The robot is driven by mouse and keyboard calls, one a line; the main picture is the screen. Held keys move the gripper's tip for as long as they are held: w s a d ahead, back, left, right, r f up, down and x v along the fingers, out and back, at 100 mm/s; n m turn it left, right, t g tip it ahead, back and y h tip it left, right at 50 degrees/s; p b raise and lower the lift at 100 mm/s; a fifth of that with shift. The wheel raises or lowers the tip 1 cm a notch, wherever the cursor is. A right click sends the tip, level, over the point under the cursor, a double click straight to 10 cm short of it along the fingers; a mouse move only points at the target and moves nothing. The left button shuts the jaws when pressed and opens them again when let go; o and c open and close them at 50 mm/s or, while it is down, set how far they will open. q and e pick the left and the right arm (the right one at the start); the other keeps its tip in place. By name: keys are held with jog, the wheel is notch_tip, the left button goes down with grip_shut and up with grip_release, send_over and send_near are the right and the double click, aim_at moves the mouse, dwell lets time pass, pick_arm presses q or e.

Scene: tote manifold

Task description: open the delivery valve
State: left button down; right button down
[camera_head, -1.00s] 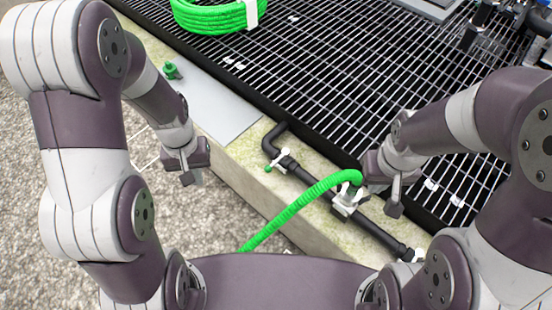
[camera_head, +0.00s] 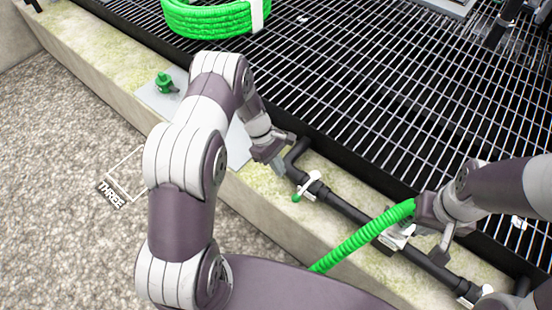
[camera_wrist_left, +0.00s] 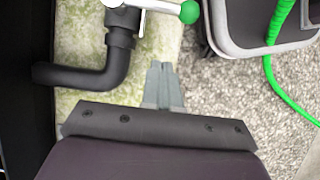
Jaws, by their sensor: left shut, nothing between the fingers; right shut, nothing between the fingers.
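A black pipe manifold (camera_head: 345,207) runs along the pale ledge. A valve with a white lever and green knob (camera_head: 308,187) sits near its elbow; the lever also shows at the top of the left wrist view, with its green ball (camera_wrist_left: 189,12). My right gripper (camera_head: 440,250) is shut and empty, close beside the hose end and white fitting.
A black grating (camera_head: 350,90) covers the area behind the ledge. A coiled green hose (camera_head: 215,18) lies on it. A green fitting (camera_head: 166,82) stands on a grey plate at the left.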

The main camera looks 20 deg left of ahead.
aim_at(306, 187)
pick_arm(q)
jog(key=d, duration=0.1)
jog(key=s+d+f, duration=0.1)
jog(key=d, duration=0.1)
jog(key=s+d+f+b, duration=0.1)
jog(key=d, duration=0.1)
jog(key=shift+d, duration=0.2)
dwell(0.3)
